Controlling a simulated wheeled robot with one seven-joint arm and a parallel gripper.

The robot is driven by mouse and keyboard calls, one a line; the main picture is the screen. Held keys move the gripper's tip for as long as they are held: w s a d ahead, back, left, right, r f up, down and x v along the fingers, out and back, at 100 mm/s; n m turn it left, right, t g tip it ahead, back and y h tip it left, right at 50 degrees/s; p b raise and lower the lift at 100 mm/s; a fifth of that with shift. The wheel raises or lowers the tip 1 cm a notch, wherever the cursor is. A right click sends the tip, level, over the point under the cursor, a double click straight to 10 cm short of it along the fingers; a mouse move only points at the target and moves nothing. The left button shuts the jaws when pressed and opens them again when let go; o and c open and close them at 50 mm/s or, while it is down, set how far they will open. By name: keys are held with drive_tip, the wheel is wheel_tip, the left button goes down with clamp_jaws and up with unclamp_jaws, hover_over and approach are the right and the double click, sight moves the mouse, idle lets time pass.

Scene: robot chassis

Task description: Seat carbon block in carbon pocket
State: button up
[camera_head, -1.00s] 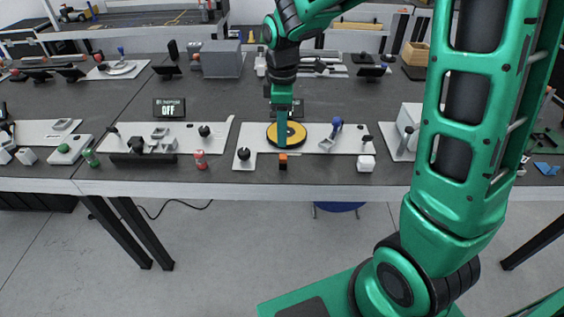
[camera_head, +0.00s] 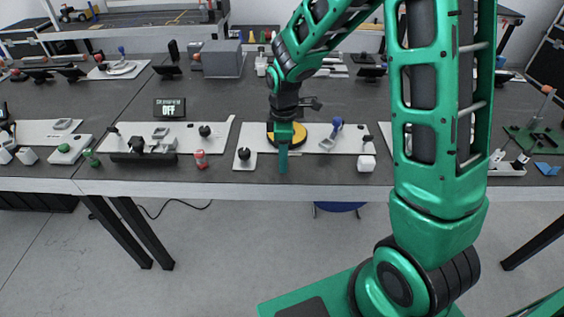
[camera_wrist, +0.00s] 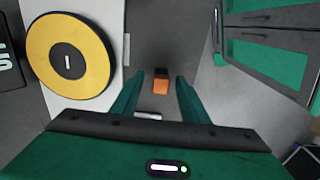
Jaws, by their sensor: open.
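A small block, orange with a black end (camera_wrist: 161,84), lies on the dark table near its front edge. I take it as the carbon block. In the wrist view it shows between the tips of my open gripper (camera_wrist: 160,78), with gaps on both sides. In the head view my gripper (camera_head: 283,168) points straight down and hides the block. A yellow disc with a black centre (camera_head: 317,135) lies on a white plate (camera_head: 349,146) just behind my gripper; it also shows in the wrist view (camera_wrist: 95,60). I cannot tell for sure which part is the carbon pocket.
A black knob on a small plate (camera_head: 244,155) and a red can (camera_head: 201,159) stand left of my gripper.

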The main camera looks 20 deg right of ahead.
drive_tip(key=shift+c, duration=0.3)
clamp_jaws()
